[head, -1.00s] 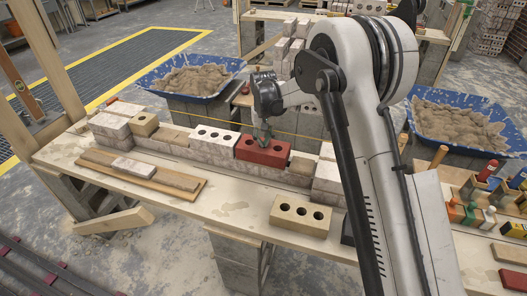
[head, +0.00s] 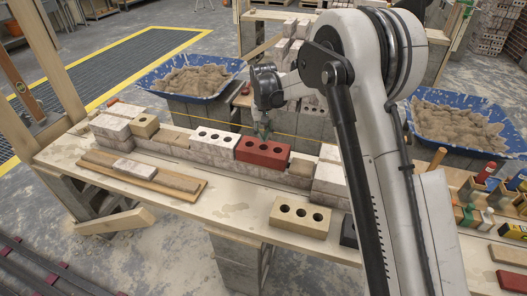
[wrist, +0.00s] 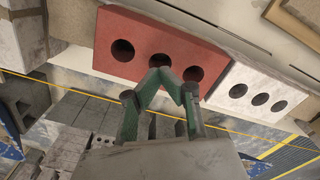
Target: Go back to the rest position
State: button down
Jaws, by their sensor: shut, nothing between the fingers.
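My gripper (head: 263,133) is above and just behind the wall of bricks, near the red brick. In the wrist view my gripper (wrist: 168,76) has its green fingers drawn together at the tips, with nothing between them. The red brick (head: 262,153) with three holes lies on the wall's top course, next to a white brick (head: 214,142) with holes. The red brick (wrist: 140,57) also shows beyond the fingertips in the wrist view, apparently apart from them. My arm covers the right part of the wall.
A tan three-hole brick (head: 300,216) lies on the bench (head: 215,205) in front of the wall. Blue mortar tubs stand behind at left (head: 158,91) and right (head: 507,147). Bottles and tools crowd the right end. A yellow line (head: 302,137) runs behind the wall.

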jog(key=shift+r, duration=0.75)
jog(key=shift+s+d+r, duration=0.1)
jog(key=shift+d+r, duration=0.1)
jog(key=shift+r, duration=0.15)
jog(key=s+d+r+m+t, duration=0.1)
jog(key=s+d+r+t, duration=0.1)
jog(key=s+d+r, duration=0.55)
jog(key=s+d+r+t, duration=0.1)
jog(key=s+d+r, duration=0.4)
jog(key=s+r, duration=0.45)
jog(key=s+d+t, duration=0.2)
jog(key=s+d, duration=0.2)
jog(key=s, duration=0.7)
jog(key=s+d+m+t, duration=0.1)
jog(key=s+d, duration=0.4)
jog(key=s, duration=0.7)
jog(key=shift+s+d+r+m+t, duration=0.2)
jog(key=shift+s+r+m+t, duration=0.15)
jog(key=shift+t, duration=0.25)
